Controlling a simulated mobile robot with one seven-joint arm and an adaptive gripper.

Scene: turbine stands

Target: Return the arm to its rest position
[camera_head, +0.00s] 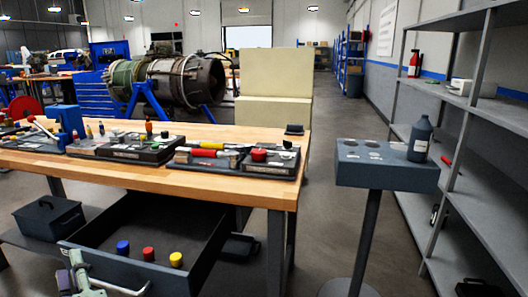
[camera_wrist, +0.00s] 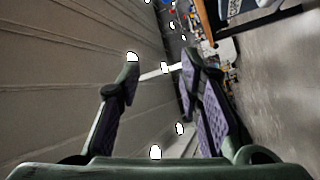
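My gripper (camera_wrist: 160,66) is open in the wrist view, with its two dark padded fingers spread apart. Nothing is held between them. The wrist camera looks past the fingers along a grey panelled wall, with a tilted strip of the room on the right. In the head view, a small grey-green part of my arm shows at the bottom left, in front of the open drawer (camera_head: 120,272). The rest of my arm is out of that picture.
The wooden workbench (camera_head: 240,190) holds tool trays; the drawer below has blue, red and yellow caps. A pedestal stand (camera_head: 385,178) bears a dark bottle (camera_head: 420,138). Metal shelves (camera_head: 490,208) line the right. A turbine (camera_head: 172,80) stands behind. Floor is clear between bench and stand.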

